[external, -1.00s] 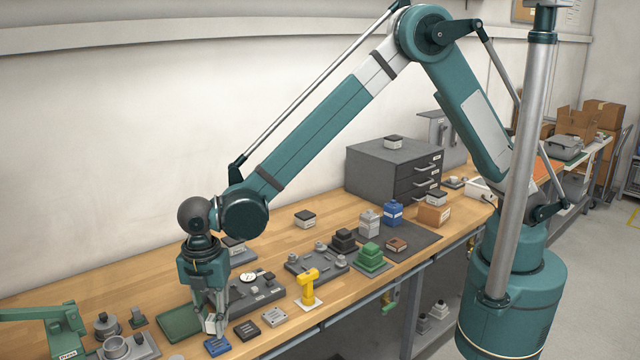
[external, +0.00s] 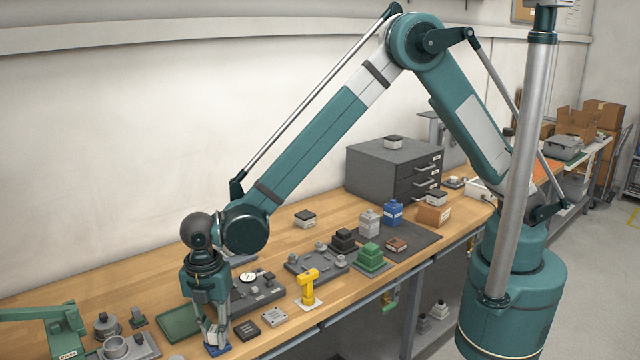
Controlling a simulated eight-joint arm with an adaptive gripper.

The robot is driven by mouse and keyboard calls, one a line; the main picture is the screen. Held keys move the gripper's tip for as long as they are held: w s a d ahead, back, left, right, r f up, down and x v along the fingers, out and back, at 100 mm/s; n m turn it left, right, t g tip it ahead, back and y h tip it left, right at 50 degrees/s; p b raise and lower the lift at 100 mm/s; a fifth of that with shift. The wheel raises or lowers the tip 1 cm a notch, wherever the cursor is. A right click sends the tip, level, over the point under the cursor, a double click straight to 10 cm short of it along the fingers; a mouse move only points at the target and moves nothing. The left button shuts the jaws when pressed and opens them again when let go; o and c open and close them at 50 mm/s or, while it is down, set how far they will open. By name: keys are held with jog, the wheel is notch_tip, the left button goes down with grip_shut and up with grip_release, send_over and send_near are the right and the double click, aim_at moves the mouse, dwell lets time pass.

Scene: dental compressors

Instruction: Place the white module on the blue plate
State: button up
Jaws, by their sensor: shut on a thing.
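My gripper (external: 216,338) points down at the front left of the workbench. It is shut on the white module (external: 212,328), a small pale block partly hidden by the fingers. The blue plate (external: 219,350) lies near the bench's front edge, directly below my gripper and mostly covered by it. The module is at or just above the plate; I cannot tell whether they touch.
A dark green tray (external: 179,322) lies just left of my gripper. Two small grey blocks (external: 247,330) (external: 273,317) lie to its right, with a yellow fixture (external: 309,287) beyond. A grey fixture plate (external: 262,292) with a dial sits behind them.

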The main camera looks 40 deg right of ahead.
aim_at(215, 329)
jog(key=shift+f, duration=0.15)
jog(key=o, duration=0.9)
jog(key=shift+r, duration=0.2)
notch_tip(215, 329, up, 12)
dwell(0.7)
dwell(0.4)
